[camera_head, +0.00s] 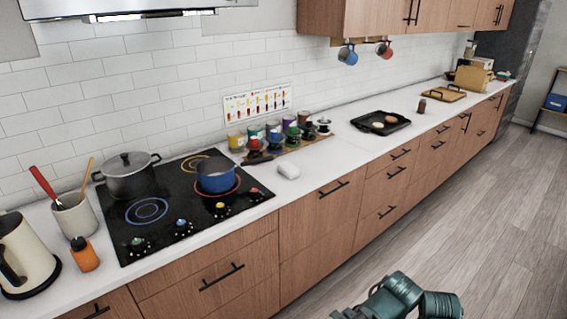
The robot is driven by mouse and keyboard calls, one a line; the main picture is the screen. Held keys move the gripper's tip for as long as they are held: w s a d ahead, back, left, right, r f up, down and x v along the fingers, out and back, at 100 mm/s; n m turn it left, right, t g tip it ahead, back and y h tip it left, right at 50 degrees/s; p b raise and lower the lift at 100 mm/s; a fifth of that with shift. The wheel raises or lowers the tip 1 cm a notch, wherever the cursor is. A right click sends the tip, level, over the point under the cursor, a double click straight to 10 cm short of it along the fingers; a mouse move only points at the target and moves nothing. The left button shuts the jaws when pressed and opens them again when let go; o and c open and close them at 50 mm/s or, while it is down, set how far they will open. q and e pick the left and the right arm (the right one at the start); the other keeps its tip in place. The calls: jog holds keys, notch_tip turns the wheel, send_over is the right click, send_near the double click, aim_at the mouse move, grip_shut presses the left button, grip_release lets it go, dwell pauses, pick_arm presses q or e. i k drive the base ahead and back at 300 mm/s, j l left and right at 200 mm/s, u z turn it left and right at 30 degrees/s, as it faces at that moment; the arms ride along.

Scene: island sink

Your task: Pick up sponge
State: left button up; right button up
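A small whitish block with rounded edges (288,170) lies on the white countertop, just right of the black stovetop. It looks like the sponge, but I cannot make out its texture. Nothing touches it. Part of my own teal arm shows at the bottom edge, right of centre, over the floor and well away from the block. No gripper fingers show for either arm.
A blue pot (216,175) and a grey lidded pot (130,175) stand on the stovetop (180,225). Several jars stand behind the block, with a black tray (380,123) to the right. The counter is clear around the block's front and right. Wooden drawers (320,225) face the open floor.

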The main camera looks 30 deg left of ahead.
aim_at(288, 169)
jog(key=i+l+u, duration=0.1)
jog(key=i+u, duration=0.3)
jog(key=i+l+u, duration=0.15)
jog(key=u, duration=0.3)
jog(key=i+l+u, duration=0.5)
jog(key=l+u, duration=0.15)
jog(key=u, duration=0.15)
jog(key=i+l+u, duration=0.15)
jog(key=l+u, duration=0.25)
jog(key=l, duration=0.15)
jog(key=i+l+u, duration=0.1)
jog(key=l+u, duration=0.75)
jog(key=l, duration=0.3)
